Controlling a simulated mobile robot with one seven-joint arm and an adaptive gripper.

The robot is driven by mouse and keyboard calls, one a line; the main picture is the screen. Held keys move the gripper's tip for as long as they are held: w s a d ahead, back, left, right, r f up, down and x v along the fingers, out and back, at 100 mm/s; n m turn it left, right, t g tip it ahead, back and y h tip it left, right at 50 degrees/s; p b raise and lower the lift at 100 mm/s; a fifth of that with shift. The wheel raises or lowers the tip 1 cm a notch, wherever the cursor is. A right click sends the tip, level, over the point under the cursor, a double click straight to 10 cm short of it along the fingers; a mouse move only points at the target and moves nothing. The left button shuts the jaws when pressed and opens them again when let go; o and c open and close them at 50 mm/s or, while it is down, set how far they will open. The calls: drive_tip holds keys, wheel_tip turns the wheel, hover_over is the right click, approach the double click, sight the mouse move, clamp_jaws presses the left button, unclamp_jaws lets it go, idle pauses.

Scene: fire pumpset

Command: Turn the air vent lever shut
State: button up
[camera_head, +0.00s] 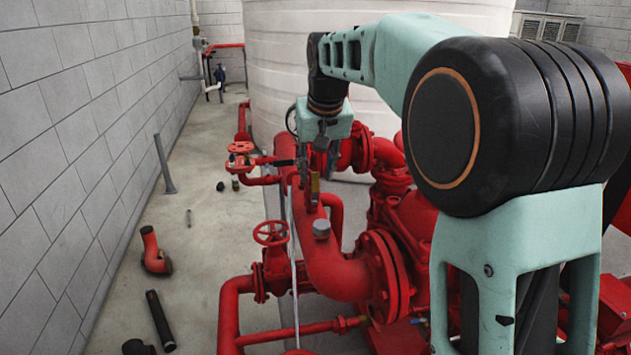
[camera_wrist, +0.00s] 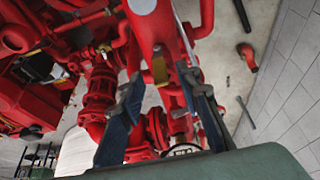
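A small brass-yellow upright piece, which looks like the air vent lever (camera_head: 315,184), stands on top of the large red pipe in the head view. In the wrist view the lever (camera_wrist: 160,68) shows against the red pipe, between and just beyond the fingertips. My gripper (camera_head: 309,172) points down over the pipe, close to the lever. In the wrist view my gripper (camera_wrist: 161,80) has its two blue-grey fingers spread apart with nothing held between them. I cannot tell whether a finger touches the lever. The lever's base and exact angle are unclear.
A grey cap (camera_head: 321,229) sits on the same pipe nearer the camera. Red handwheels (camera_head: 270,233) stand at the left, and a flanged red pump joint (camera_head: 385,275) at the right. A white tank (camera_head: 370,65) stands behind. The floor along the left wall holds a few loose pipe pieces.

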sight(316, 179)
drive_tip(key=shift+x, duration=2.15)
drive_tip(key=shift+c, duration=0.3)
clamp_jaws()
